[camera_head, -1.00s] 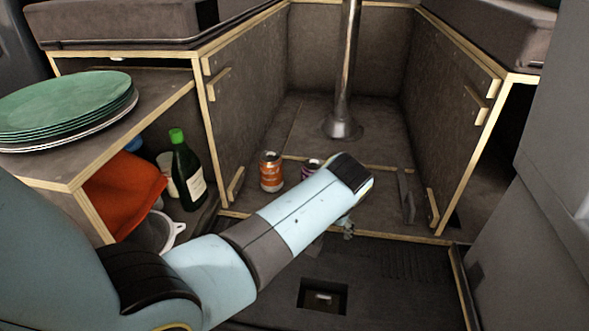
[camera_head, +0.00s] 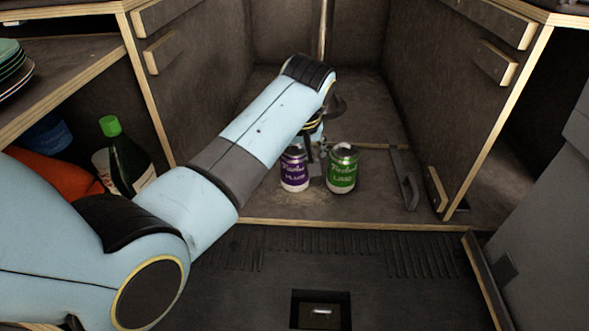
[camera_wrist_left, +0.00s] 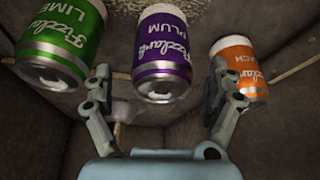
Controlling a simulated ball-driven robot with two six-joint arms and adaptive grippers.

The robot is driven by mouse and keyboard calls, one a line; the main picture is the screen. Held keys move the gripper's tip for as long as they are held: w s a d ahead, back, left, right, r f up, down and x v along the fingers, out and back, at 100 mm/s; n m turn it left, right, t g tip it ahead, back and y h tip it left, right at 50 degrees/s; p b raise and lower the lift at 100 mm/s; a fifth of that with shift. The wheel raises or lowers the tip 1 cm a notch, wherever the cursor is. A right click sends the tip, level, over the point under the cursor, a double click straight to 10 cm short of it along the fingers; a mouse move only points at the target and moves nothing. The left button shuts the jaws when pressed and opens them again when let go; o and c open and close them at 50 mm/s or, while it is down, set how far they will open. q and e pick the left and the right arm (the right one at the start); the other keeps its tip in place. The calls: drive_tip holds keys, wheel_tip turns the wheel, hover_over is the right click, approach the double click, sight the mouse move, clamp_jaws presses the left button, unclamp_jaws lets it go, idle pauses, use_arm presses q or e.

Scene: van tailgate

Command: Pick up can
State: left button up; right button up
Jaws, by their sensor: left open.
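A purple plum can (camera_head: 294,169) and a green lime can (camera_head: 342,169) stand upright side by side on the compartment floor. In the left wrist view the purple can (camera_wrist_left: 162,55) appears between the two spread fingers of my open left gripper (camera_wrist_left: 158,82), with gaps on both sides. The green can (camera_wrist_left: 60,45) is left of the fingers there, and an orange can (camera_wrist_left: 240,65) is partly behind the right finger. In the head view my left forearm hides the orange can and most of the gripper, which is just behind the purple can's top.
Cabinet walls flank the compartment, with a dark handle-like piece (camera_head: 405,180) at the right. A green-capped bottle (camera_head: 124,160) and an orange cloth (camera_head: 60,178) are at the left. The front floor is clear.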

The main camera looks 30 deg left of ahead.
use_arm(q)
drive_tip(key=x, duration=0.2)
drive_tip(key=b+x, duration=0.1)
drive_tip(key=x, duration=0.1)
drive_tip(key=shift+s, duration=0.25)
drive_tip(key=shift+c, duration=0.2)
drive_tip(key=shift+r, duration=0.1)
drive_tip(key=c, duration=1.5)
